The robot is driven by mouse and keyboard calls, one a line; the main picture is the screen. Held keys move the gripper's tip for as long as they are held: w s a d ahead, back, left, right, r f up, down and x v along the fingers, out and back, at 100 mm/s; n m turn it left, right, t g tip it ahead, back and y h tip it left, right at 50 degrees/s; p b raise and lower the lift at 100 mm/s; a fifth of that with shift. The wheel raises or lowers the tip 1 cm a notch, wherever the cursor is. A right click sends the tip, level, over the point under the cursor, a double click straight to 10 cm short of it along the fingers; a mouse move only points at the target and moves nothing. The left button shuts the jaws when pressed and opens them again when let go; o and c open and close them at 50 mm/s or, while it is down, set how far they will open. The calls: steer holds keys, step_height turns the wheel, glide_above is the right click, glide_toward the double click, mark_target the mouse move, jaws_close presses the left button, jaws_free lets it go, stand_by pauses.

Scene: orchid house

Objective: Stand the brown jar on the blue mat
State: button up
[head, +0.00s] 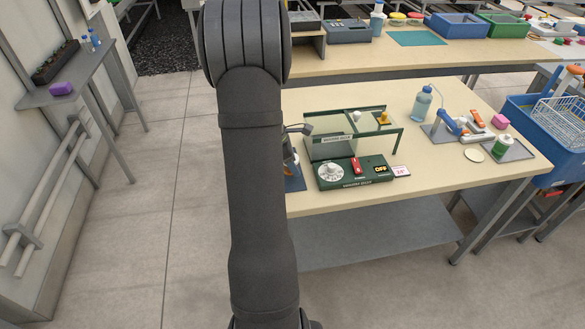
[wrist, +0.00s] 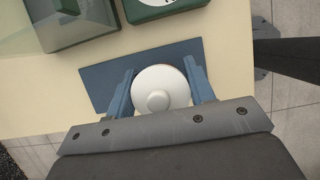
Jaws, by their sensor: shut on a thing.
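In the wrist view, my gripper (wrist: 160,73) has its two blue fingers on either side of a round white lid (wrist: 163,84) with a raised centre. I take this as the top of the jar; its brown body is hidden beneath the lid in that view. The blue mat (wrist: 104,67) lies under the gripper and the jar. I cannot tell whether the jar's base touches it. In the head view, a corner of the blue mat (head: 297,184) shows at the table's left end. My arm hides most of the gripper and jar there.
A green device (head: 345,184) with a white dial stands right beside the mat, and a clear-walled case (head: 330,150) is behind it. A wash bottle (head: 422,104), a grey tray (head: 516,151) and a pink block (head: 500,121) are farther right. The table's front edge is close to the mat.

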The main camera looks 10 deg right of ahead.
steer(key=shift+f, duration=1.3)
steer(key=shift+f, duration=0.15)
steer(key=o, duration=1.1)
steer(key=v, duration=1.2)
steer(key=x, duration=1.2)
steer(key=shift+d, duration=0.1)
steer(key=shift+r, duration=2)
